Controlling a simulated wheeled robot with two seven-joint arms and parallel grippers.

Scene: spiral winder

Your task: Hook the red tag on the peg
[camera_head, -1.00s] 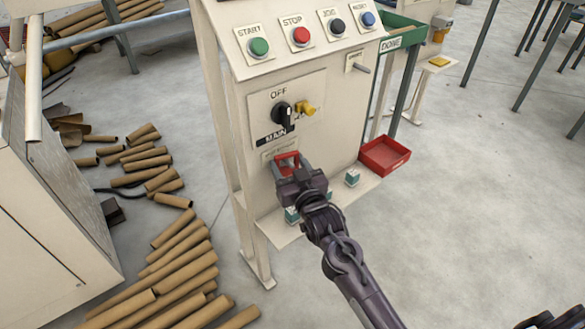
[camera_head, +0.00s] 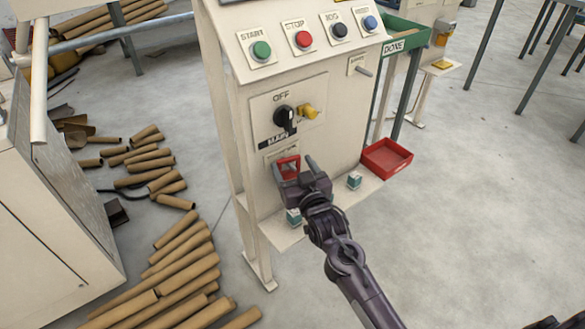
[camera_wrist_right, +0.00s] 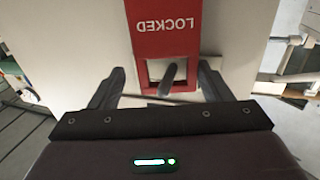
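The red tag (camera_head: 289,166), marked LOCKED, is at the front of the cream control stand, below the black rotary switch. In the right wrist view the red tag (camera_wrist_right: 167,27) appears upside down, with a square opening. A dark peg (camera_wrist_right: 167,80) shows in that opening. My right gripper (camera_head: 294,167) is in front of the stand. In the right wrist view its fingers (camera_wrist_right: 160,88) are apart, one on each side of the tag, with gaps to it. Another grey peg (camera_head: 363,72) sticks out higher on the stand, under a small label.
Cardboard tubes (camera_head: 180,265) lie on the floor at left.

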